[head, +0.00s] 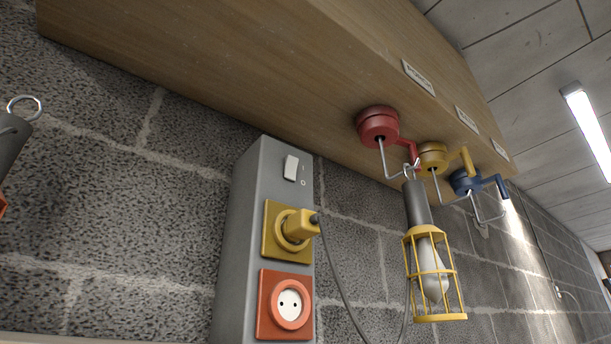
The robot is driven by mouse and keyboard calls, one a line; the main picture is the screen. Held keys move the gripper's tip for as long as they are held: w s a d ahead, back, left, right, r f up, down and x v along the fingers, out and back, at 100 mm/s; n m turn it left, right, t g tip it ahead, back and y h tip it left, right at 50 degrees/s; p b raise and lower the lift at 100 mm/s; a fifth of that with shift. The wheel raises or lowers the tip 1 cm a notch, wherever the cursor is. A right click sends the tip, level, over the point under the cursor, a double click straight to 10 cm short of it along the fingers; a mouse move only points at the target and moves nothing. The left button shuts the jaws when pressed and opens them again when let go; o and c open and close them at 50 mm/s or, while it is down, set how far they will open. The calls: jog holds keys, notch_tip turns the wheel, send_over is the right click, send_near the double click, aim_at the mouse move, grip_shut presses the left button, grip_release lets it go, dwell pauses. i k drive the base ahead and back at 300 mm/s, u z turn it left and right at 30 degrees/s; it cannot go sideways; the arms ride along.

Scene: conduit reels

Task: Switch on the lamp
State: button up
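A hand lamp with a yellow wire cage (411,270) and a grey handle hangs by the ring at its top, seemingly on the red reel's hook. Its white bulb shows no glow. A grey box (245,230) on the block wall carries a white rocker switch (291,168) marked I and O. I cannot tell which side is pressed. A yellow plug (301,225) sits in the box's yellow socket (269,243), and a grey cable runs down from it. The red socket (263,317) below is empty. My gripper is not in view.
Above, a wooden beam (230,65) bears a red reel (378,126), a yellow reel (432,158) and a blue reel (464,182), each with a wire hook. Part of a grey object (10,140) with a ring shows at the left edge.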

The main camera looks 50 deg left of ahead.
aim_at(291, 162)
jog(key=k, duration=0.5)
jog(key=u, duration=1.5)
jog(key=k, duration=0.65)
jog(key=z, duration=0.65)
jog(key=i, duration=1.2)
jog(key=u, duration=0.45)
